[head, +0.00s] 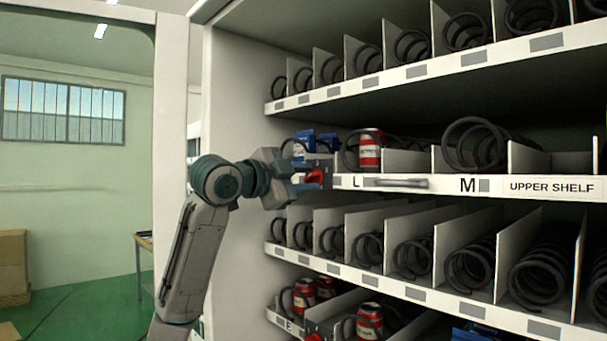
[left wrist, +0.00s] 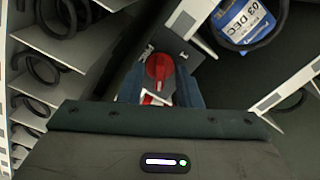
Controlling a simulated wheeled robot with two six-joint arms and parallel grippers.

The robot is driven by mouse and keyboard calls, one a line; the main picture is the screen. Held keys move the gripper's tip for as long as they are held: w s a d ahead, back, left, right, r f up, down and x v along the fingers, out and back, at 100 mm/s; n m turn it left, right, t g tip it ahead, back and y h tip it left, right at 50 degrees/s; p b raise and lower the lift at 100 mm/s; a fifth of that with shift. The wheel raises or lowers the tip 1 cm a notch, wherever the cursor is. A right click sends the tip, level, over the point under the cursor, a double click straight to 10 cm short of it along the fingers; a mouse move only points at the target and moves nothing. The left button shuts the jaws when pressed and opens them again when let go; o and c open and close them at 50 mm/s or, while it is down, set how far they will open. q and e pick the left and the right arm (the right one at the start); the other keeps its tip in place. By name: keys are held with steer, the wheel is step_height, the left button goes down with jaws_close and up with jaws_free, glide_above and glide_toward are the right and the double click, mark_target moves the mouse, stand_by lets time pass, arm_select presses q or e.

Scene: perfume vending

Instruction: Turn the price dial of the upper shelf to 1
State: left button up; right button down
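The red price dial (head: 316,177) sits on a dark plate at the left end of the shelf labelled UPPER SHELF (head: 552,187). It also shows in the left wrist view (left wrist: 160,68), with red and white parts below it. My left gripper (head: 303,178) is right at the dial, reaching in from the left. In the left wrist view its two blue fingers (left wrist: 158,92) stand apart, one on each side of the dial's lower part. I cannot tell whether they touch it. The dial's numbers are not readable. My right gripper is not in view.
A red can (head: 370,150) stands in a coil on the upper shelf, right of the dial. A blue package (head: 305,145) is behind the gripper. A handle (head: 395,183) is on the shelf front. Shelves with coils (head: 465,255) lie above and below.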

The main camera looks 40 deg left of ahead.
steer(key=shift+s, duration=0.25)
arm_select(q)
jaws_close()
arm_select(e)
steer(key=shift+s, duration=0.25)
